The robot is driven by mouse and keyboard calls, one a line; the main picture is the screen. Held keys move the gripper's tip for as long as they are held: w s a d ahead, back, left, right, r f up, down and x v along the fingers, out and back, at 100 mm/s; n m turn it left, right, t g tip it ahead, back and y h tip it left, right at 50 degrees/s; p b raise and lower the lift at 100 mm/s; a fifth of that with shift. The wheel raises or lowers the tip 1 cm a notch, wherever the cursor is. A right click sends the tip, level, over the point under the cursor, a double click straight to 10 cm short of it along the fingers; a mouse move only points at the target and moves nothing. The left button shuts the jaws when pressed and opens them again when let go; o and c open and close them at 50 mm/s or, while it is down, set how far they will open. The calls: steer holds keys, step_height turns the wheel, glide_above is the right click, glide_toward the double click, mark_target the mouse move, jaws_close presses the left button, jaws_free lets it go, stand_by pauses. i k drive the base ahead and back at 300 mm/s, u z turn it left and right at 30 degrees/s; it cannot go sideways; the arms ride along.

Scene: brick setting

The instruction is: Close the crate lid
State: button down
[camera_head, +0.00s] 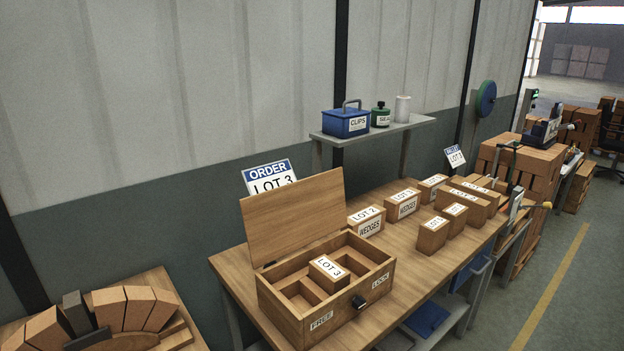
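The wooden crate (291,319) stands on the near left end of the workbench. Its lid (293,215) is open and stands up, leaning back at the crate's rear edge. Inside are dividers and a block labelled LOT 3 (328,268) in one compartment; the other compartments that I can see look empty. The front wall carries a black latch (359,302) and labels that read about FREE and LOCK. My gripper is not in view.
Several labelled wedge boxes (403,204) stand on the bench (411,263) right of the crate. An ORDER LOT 3 sign (269,177) stands behind the lid. A shelf (375,130) with a blue CLIPS box is above. A brick arch (123,311) is at lower left. The floor at right is clear.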

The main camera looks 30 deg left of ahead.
mark_target(279, 221)
steer(key=i, duration=0.95)
steer(key=u, duration=1.85)
